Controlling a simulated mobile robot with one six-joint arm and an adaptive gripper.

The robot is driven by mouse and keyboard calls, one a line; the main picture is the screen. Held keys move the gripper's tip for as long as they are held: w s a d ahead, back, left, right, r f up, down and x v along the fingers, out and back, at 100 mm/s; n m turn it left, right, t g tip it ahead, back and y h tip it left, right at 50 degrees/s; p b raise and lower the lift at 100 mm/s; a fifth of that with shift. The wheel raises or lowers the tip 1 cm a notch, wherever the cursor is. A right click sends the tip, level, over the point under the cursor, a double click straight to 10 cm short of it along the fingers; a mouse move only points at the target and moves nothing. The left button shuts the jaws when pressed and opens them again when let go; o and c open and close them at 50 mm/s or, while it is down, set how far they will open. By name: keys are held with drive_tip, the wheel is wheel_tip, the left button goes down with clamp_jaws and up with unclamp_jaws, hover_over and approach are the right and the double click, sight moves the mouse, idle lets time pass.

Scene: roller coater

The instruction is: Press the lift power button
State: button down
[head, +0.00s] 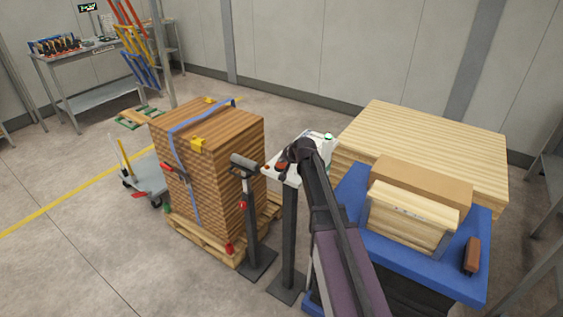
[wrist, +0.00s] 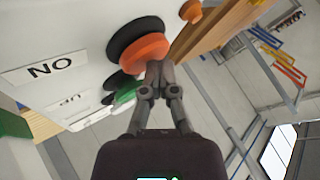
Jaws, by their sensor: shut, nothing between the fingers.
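A white control panel (head: 287,177) stands on a dark post in the head view, with my gripper (head: 284,163) over it. In the wrist view the panel face (wrist: 60,28) fills the upper left. It carries a large orange-red button (wrist: 147,52) with a black collar and a green button (wrist: 124,94) lower down. A label (wrist: 50,68) reads "NO" and seems upside down. My gripper (wrist: 158,72) is shut and empty. Its fingertips are right at the orange-red button and overlap its lower edge; I cannot tell whether they touch it. Which button is the lift power button is not clear.
A strapped wood stack (head: 237,135) on a pallet stands left of the panel, with a second dark post (head: 252,225) between. A blue table (head: 478,277) with wooden pieces stands right. A large pale wooden block (head: 440,127) is behind it.

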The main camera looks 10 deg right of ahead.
drive_tip(key=shift+s+f+b, duration=0.15)
drive_tip(key=shift+f+b, duration=0.3)
drive_tip(key=shift+b, duration=0.05)
idle(0.3)
drive_tip(key=shift+a+r, duration=0.15)
drive_tip(key=shift+r, duration=0.05)
idle(0.3)
drive_tip(key=shift+w+r+p, duration=0.15)
drive_tip(key=shift+w+p, duration=0.05)
drive_tip(key=shift+p, duration=0.2)
drive_tip(key=shift+r+p, duration=0.45)
drive_tip(key=shift+p, duration=0.05)
wheel_tip(320, 180, up, 5)
drive_tip(key=p, duration=0.5)
drive_tip(key=shift+f, duration=0.1)
idle(1.9)
